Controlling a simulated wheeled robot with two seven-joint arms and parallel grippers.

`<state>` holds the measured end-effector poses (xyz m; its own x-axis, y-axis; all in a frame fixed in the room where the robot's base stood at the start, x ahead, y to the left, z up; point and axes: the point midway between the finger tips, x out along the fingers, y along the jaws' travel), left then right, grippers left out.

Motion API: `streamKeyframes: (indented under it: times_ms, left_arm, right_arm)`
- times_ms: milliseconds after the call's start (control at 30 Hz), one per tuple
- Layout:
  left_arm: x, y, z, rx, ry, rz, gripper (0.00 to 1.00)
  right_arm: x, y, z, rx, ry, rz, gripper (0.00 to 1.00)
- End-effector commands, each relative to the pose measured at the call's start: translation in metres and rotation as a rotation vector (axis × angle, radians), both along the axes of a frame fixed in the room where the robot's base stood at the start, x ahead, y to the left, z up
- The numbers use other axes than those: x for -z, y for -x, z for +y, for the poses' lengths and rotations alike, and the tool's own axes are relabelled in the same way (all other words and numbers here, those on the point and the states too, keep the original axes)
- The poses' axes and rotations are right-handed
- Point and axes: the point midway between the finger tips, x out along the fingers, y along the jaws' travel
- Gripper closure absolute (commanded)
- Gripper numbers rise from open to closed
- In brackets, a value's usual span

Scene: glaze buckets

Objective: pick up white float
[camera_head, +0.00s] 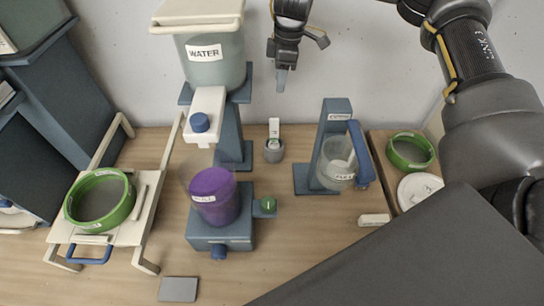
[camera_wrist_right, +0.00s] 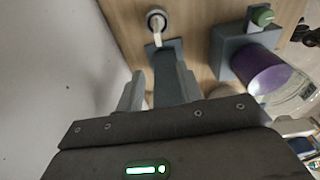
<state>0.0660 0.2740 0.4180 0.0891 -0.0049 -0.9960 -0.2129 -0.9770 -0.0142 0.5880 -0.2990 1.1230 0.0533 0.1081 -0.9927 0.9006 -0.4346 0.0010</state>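The white float (camera_head: 274,129) appears as a small pale upright piece in a grey cup (camera_head: 273,155) on the table, at the middle of the head view. In the right wrist view, the float (camera_wrist_right: 157,38) shows at the top. My right gripper (camera_head: 282,82) hangs above and slightly right of it in the head view, clear of it. In the right wrist view its fingers (camera_wrist_right: 158,92) stand apart, with a blue-grey slab shape between them; I cannot tell what that shape is. My left gripper is in neither view.
The water bucket stand (camera_head: 233,125) and purple bucket (camera_head: 213,198) stand left of the cup. A clear bucket on a blue stand (camera_head: 335,110) is to the right. A green sieve (camera_head: 100,200) rests on a cream rack at left. The back wall is close behind.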

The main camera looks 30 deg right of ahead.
Motion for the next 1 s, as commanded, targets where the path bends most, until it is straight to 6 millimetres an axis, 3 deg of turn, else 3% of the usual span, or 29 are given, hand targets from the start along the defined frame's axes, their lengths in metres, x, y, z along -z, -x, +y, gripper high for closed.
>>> streamKeyframes:
  times_ms: [33,100,300,567,900,1000]
  left_arm:
    - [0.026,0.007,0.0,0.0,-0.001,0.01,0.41]
    - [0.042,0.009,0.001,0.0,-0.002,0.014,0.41]
    - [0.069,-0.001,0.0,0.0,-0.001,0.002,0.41]
    - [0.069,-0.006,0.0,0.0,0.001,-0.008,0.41]
    - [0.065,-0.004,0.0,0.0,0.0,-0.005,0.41]
    - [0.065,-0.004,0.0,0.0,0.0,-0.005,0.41]
  right_arm:
    - [0.026,0.0,0.0,0.0,0.0,0.0,0.63]
    - [0.042,0.0,0.0,0.0,0.0,0.0,0.63]
    - [0.069,0.0,0.0,0.0,0.0,0.0,0.63]
    - [0.073,0.0,0.001,-0.001,0.0,0.001,0.63]
    - [0.118,-0.002,0.005,0.0,0.001,0.003,0.63]
    - [0.124,-0.003,0.006,0.0,0.0,0.0,0.63]
